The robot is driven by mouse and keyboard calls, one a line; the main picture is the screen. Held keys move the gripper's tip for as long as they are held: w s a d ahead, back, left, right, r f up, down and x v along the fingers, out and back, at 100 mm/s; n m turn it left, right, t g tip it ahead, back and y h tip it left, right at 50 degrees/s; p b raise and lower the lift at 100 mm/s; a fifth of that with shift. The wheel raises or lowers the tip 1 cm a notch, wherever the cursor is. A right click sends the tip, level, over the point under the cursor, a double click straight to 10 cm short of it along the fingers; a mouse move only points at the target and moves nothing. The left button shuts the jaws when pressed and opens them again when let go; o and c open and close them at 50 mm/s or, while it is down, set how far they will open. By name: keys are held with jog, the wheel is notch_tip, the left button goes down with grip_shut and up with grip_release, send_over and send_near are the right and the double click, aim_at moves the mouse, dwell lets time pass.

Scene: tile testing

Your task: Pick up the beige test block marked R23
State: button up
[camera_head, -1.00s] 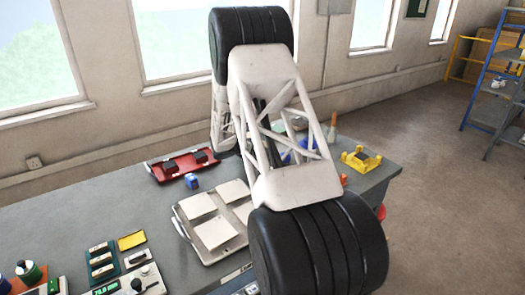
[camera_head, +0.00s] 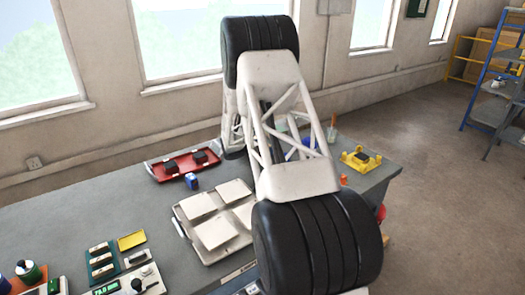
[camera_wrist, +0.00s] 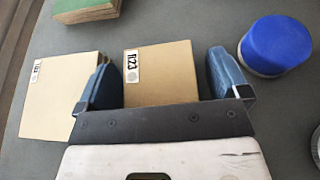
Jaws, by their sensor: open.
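The beige test block marked R23 (camera_wrist: 165,78) lies in the middle of the wrist view, its white label at its upper left corner. My gripper (camera_wrist: 165,80) is open, with one blue finger on each side of the block. The left finger is close to the block's left side; a narrow gap shows at the right finger. I cannot tell whether either finger touches it. The block's near end is hidden behind my gripper's dark front plate. In the head view my arm hides the gripper and the block.
Another beige block (camera_wrist: 60,95) with a label lies just left of my left finger. A blue-topped round container (camera_wrist: 275,45) stands to the right, and a green-topped block (camera_wrist: 85,8) at the top left. The head view shows a tray of pale tiles (camera_head: 187,232) and a red tray (camera_head: 185,166).

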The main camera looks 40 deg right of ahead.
jog(key=shift+c, duration=0.2)
jog(key=c, duration=1.2)
jog(key=shift+r, duration=0.15)
jog(key=shift+r, duration=4.9)
